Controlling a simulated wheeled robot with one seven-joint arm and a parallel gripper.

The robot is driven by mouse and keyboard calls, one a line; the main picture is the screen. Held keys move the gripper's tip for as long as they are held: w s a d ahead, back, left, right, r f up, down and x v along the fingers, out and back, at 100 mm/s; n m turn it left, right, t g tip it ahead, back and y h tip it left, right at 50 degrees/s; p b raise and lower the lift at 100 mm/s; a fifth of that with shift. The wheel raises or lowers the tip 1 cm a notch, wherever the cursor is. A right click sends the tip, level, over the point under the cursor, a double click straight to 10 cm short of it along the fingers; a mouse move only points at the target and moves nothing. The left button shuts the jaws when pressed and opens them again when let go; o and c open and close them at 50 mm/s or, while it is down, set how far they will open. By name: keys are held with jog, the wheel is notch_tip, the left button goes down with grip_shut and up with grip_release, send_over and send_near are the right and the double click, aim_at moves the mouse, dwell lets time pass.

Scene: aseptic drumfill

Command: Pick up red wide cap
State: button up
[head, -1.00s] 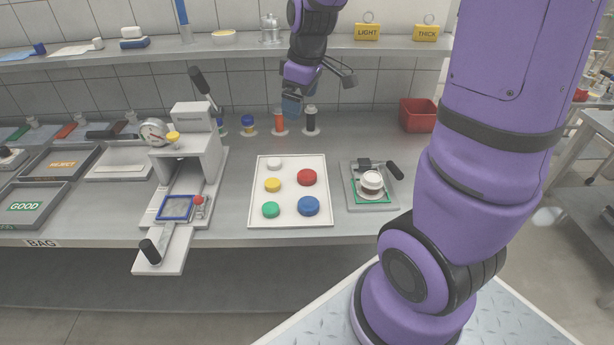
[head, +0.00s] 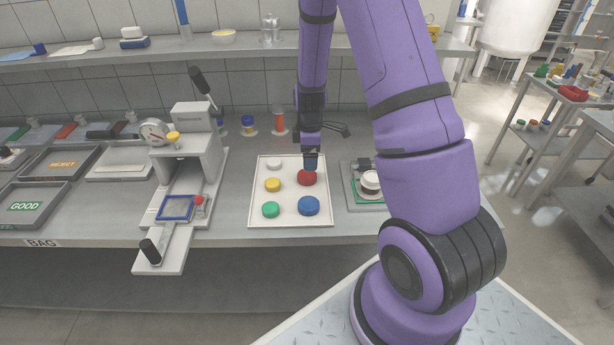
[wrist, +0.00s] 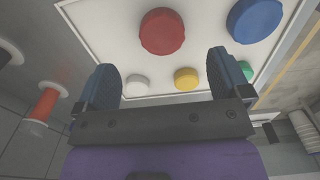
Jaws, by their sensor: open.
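The red wide cap (head: 307,178) lies on the white tray (head: 290,218), in its right column, behind the blue wide cap (head: 309,206). My gripper (head: 310,162) is over the back of the red cap, pointing down, and hides part of its far edge. In the wrist view, the red cap (wrist: 162,31) lies ahead of and between the two spread fingers (wrist: 163,78). The fingers are open and empty, and they do not touch the cap there. The exact height above the cap is hard to tell.
White (head: 274,164), yellow (head: 273,185) and green (head: 271,210) smaller caps fill the tray's left column. A press fixture (head: 187,160) stands left of the tray. A grey fixture (head: 352,197) with a white cap stands close on the right. Coloured-topped containers (head: 279,122) stand behind.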

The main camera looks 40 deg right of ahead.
aim_at(308, 174)
jog(key=shift+a+f, duration=0.2)
jog(key=shift+f, duration=3.4)
jog(key=shift+c, duration=0.3)
jog(key=c, duration=0.9)
